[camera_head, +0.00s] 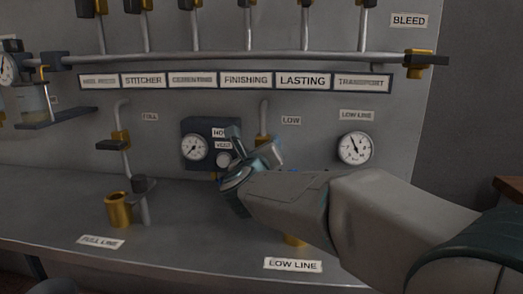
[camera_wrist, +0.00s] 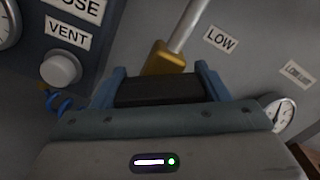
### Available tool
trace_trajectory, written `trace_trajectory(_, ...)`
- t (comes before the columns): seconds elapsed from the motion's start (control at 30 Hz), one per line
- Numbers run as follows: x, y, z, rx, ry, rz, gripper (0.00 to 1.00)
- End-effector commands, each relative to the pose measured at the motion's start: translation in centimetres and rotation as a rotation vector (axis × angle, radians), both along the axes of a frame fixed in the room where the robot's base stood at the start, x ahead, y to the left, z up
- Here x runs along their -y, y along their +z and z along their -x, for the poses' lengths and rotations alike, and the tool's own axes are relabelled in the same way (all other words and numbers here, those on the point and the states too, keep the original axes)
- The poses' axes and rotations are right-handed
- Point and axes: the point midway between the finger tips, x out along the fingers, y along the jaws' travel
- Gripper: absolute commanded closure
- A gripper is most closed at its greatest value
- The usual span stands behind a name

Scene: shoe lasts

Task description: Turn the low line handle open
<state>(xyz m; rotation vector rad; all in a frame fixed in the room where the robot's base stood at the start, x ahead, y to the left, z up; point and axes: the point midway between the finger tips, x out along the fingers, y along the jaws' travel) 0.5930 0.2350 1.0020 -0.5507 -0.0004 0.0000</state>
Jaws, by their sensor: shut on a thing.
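The low line valve is a brass body on a grey pipe (camera_head: 264,112), beside the LOW label (camera_head: 291,120). Its brass also shows in the wrist view (camera_wrist: 160,58). My gripper (camera_head: 254,152) is at this valve. In the wrist view my gripper's two blue fingers (camera_wrist: 158,88) stand on either side of the valve's dark handle (camera_wrist: 157,90), shut on it. In the head view my gripper and wrist cover much of the valve and handle. The handle's exact angle is hard to tell.
The HOSE and VENT block with a gauge (camera_head: 194,148) and a round knob (camera_wrist: 61,69) is close on the left. The low line gauge (camera_head: 354,149) is to the right. The full line valve (camera_head: 119,142) and a brass cup (camera_head: 118,210) stand further left.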

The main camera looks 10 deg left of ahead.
Motion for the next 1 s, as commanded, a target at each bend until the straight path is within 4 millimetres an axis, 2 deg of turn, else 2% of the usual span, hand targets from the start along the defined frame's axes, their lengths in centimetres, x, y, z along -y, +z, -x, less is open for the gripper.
trace_trajectory(0.7,-0.14,-0.03,0.00,-0.002,0.002,0.675,0.55)
trace_trajectory(1.0,-0.12,-0.12,0.01,-0.002,0.002,0.895,0.55)
